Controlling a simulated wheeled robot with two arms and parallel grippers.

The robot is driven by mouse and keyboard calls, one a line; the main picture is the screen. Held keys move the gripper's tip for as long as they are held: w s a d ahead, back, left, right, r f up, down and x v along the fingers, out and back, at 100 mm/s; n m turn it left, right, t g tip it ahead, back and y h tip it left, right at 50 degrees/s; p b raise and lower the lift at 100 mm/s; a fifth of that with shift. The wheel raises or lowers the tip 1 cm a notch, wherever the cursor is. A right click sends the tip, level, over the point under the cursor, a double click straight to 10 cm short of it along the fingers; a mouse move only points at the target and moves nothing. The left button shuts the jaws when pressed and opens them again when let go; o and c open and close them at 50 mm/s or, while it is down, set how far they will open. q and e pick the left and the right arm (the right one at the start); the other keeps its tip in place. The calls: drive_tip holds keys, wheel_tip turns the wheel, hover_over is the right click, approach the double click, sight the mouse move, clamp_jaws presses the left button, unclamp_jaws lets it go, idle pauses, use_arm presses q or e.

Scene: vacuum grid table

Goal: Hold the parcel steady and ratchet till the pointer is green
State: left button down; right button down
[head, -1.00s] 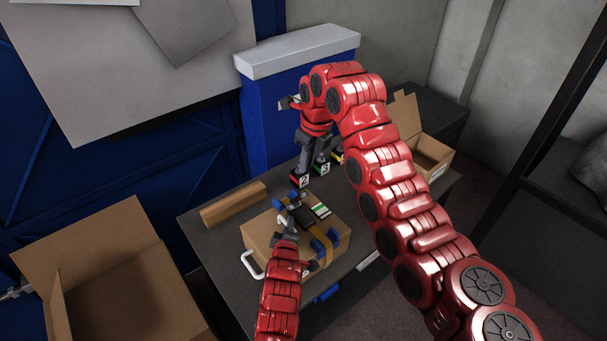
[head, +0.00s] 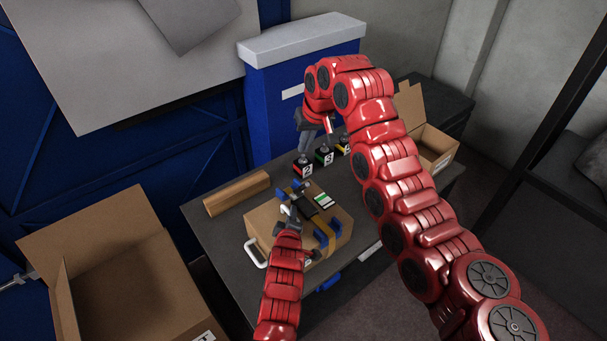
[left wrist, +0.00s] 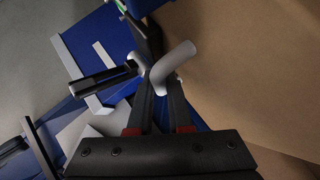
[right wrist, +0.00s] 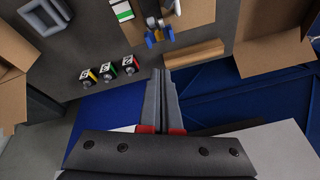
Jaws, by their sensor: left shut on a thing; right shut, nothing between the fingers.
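The cardboard parcel (head: 270,222) lies on the grey table with a yellow strap (head: 322,232) and blue corner pieces (head: 322,238) on it. A dark ratchet (head: 309,206) sits on top, beside a small card with green and white bands (head: 323,201); I cannot make out its pointer. My left gripper (head: 290,214) is over the parcel's top left side. In the left wrist view (left wrist: 158,84) it is shut on a pale bent handle (left wrist: 174,62). My right gripper (head: 303,150) is shut and empty, behind the parcel; its closed fingers show in the right wrist view (right wrist: 160,76).
Several small black blocks with red (head: 302,168), green (head: 324,156) and yellow (head: 343,144) bands stand behind the parcel. A wooden bar (head: 237,193) lies at the table's left. Open cartons stand left (head: 120,270) and right (head: 430,145). A blue column (head: 300,85) stands behind.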

drive_tip(key=w+f+n, duration=0.1)
drive_tip(key=f, duration=0.2)
drive_tip(key=w+a+f+n, duration=0.1)
drive_tip(key=f+n, duration=0.1)
drive_tip(key=f, duration=0.1)
drive_tip(key=w+a+f+n, duration=0.1)
drive_tip(key=f, duration=0.2)
drive_tip(key=shift+f, duration=0.4)
drive_tip(key=shift+s+d+f, duration=0.4)
drive_tip(key=shift+s+f, duration=0.05)
drive_tip(key=shift+s, duration=0.15)
drive_tip(key=shift+s+d+f, duration=0.4)
drive_tip(key=shift+s, duration=0.2)
drive_tip(key=shift+s+d+f, duration=0.2)
drive_tip(key=shift+s, duration=0.15)
drive_tip(key=shift+s+a+n, duration=0.1)
drive_tip(key=shift+n, duration=0.2)
drive_tip(key=shift+a+r+t+y, duration=0.1)
drive_tip(key=shift+a+t+y, duration=0.2)
drive_tip(key=shift+t, duration=0.1)
